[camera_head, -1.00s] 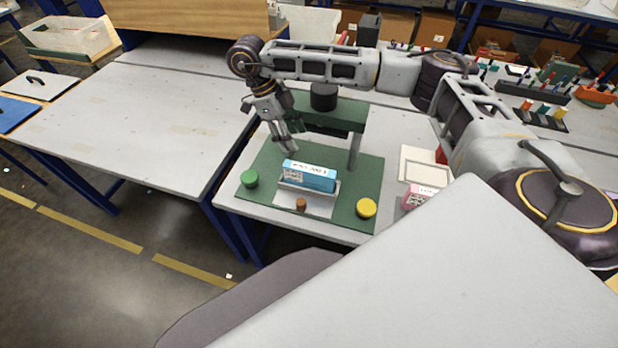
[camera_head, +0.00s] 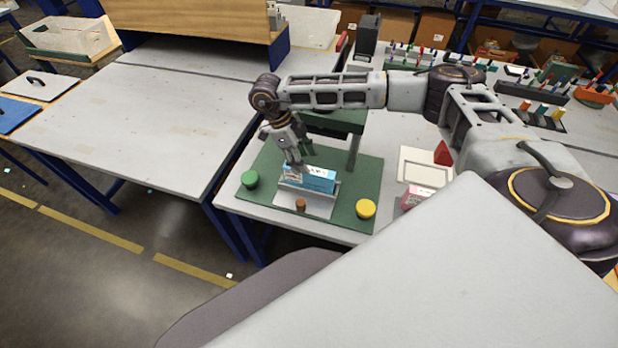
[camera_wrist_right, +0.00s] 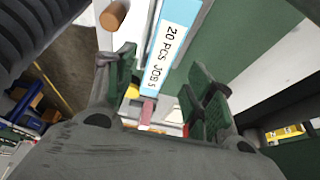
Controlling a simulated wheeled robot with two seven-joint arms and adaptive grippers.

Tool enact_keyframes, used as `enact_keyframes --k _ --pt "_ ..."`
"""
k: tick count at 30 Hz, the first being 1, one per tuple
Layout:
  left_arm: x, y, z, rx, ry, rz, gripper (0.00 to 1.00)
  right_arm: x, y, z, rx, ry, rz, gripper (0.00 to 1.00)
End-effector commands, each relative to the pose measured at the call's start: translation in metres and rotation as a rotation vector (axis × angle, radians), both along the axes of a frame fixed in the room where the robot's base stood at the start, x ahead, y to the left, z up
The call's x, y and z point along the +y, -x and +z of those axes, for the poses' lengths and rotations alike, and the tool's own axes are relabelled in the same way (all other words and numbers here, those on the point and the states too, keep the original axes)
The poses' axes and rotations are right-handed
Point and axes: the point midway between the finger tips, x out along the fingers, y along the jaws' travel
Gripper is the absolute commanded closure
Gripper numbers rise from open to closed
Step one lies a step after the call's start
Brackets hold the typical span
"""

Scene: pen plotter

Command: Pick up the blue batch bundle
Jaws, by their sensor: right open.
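The blue bundle (camera_head: 318,181) with a white label lies on a silvery plate (camera_head: 312,205) of the green plotter base (camera_head: 370,180). My right gripper (camera_head: 298,166) is over the bundle's left part in the head view, fingers pointing down. My left gripper is not in view.
A green button (camera_head: 250,179), a yellow button (camera_head: 366,208) and a brown knob (camera_head: 301,204) sit around the bundle. A pink bundle (camera_head: 411,197) and a white tray (camera_head: 425,170) are to the right. The left table (camera_head: 130,120) is clear.

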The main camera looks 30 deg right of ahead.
Motion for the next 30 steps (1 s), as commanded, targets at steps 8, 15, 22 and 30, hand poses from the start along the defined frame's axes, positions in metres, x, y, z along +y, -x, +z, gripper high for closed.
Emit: enact_keyframes --k 8,15,22,30 --pt "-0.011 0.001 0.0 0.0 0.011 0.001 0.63 0.0 0.0 -0.001 0.0 0.0 0.001 0.46" --pt "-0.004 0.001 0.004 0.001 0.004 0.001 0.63 -0.002 0.003 -0.009 0.001 0.0 0.0 0.46" --pt "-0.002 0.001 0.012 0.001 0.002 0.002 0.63 -0.008 0.011 -0.032 0.002 0.0 0.001 0.46" --pt "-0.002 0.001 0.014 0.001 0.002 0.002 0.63 -0.012 0.016 -0.049 0.001 -0.001 0.001 0.46"
